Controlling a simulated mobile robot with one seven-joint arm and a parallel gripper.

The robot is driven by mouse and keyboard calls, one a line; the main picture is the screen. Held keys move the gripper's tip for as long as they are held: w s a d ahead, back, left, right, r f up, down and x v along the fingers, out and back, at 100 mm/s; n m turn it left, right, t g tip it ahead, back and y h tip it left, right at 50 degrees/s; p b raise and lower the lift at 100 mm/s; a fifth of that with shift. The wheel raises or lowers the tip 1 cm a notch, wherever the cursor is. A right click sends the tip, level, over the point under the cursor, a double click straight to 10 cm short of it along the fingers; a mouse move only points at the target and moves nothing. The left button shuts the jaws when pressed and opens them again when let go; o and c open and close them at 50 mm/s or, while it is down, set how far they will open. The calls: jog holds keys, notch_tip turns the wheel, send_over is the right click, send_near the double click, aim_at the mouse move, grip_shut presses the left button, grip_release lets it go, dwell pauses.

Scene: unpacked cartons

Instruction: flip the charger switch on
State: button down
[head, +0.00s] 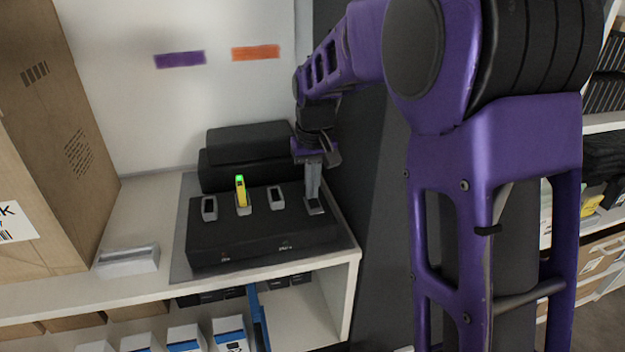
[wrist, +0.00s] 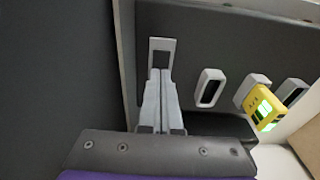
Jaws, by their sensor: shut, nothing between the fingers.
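The black charger (head: 255,240) sits on the white shelf, with several grey-rimmed slots along its top. A yellow device with a lit green end (head: 241,190) stands in one slot; it also shows in the wrist view (wrist: 262,108). At the charger's right end is a grey-framed fitting (wrist: 162,44), seemingly the switch. My gripper (head: 314,197) is shut and empty, pointing down at this fitting. In the wrist view its fingertips (wrist: 160,74) overlap the fitting's lower part. I cannot tell whether they touch it, or which way the switch is set.
A dark panel (head: 375,220) stands close to the right of the charger. A large carton (head: 45,130) and a small grey-white block (head: 127,261) are to the left. Black boxes (head: 250,150) stand behind the charger. Bare shelf shows at left.

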jog(key=shift+f, duration=0.2)
dwell(0.3)
jog(key=shift+s+d+r, duration=0.15)
jog(key=shift+s, duration=0.55)
notch_tip(320, 180, up, 14)
jog(key=s+p, duration=0.1)
jog(key=p, duration=0.4)
jog(key=shift+s+d, duration=0.15)
jog(key=shift+s, duration=0.15)
